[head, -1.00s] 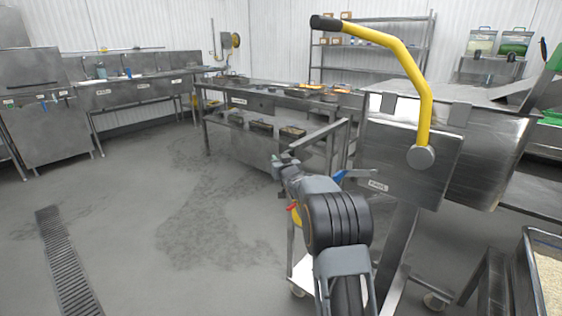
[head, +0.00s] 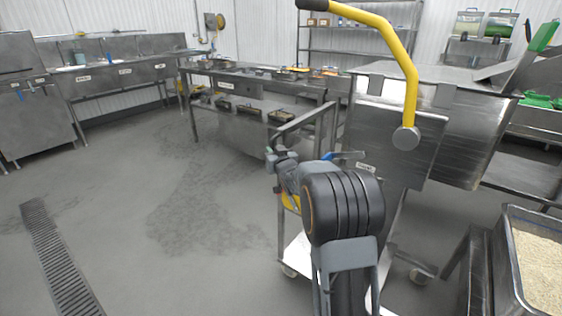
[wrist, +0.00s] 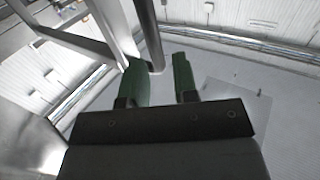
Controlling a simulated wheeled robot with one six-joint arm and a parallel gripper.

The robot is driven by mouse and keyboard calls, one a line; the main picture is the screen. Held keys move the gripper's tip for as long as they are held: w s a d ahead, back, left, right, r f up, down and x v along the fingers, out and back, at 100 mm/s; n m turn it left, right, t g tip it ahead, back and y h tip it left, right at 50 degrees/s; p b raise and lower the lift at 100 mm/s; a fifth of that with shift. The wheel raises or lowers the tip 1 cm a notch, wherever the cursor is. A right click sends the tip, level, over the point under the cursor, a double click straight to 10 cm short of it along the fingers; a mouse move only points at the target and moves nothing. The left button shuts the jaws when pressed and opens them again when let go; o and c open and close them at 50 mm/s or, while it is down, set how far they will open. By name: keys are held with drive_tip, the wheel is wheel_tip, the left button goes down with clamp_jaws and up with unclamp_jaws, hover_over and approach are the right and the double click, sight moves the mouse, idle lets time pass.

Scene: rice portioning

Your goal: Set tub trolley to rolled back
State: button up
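A steel wheeled trolley, which I take as the tub trolley, stands right of centre in the head view, with a pale lower shelf (head: 297,258), castors and a raised push-bar frame (head: 306,119). My arm covers much of it. My gripper (head: 271,157) is beside the left end of that frame. In the wrist view its green fingers (wrist: 160,72) are apart, with a dark upright tube (wrist: 150,30) at the gap between their tips. I cannot tell whether they touch the tube.
A steel machine (head: 470,140) with a yellow lever (head: 402,60) stands close on the right. A rice-filled steel tub (head: 507,262) is at lower right. A worktable (head: 240,75) stands behind. The floor (head: 130,220) at left is clear, with a drain grate (head: 52,255).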

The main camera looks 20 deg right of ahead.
drive_tip(key=s, duration=0.7)
drive_tip(key=shift+a, duration=0.35)
drive_tip(key=s+a+r+g+p, duration=0.7)
drive_tip(key=s+r+p, duration=0.4)
drive_tip(key=p, duration=0.4)
drive_tip(key=s+a+r+g+p, duration=0.2)
drive_tip(key=s+p, duration=0.1)
drive_tip(key=s, duration=0.3)
drive_tip(key=s+a+r+n+g+y+p, duration=0.1)
drive_tip(key=s+a+r+g+p, duration=0.1)
drive_tip(key=s, duration=0.4)
drive_tip(key=s+a+r+g+y+p, duration=0.1)
drive_tip(key=s+a+r+g+p, duration=0.1)
drive_tip(key=s+p, duration=0.3)
drive_tip(key=shift+s+a+r+g+p, duration=0.3)
drive_tip(key=shift+s+a+g, duration=0.2)
drive_tip(key=shift+a+g, duration=0.3)
drive_tip(key=shift+d, duration=0.1)
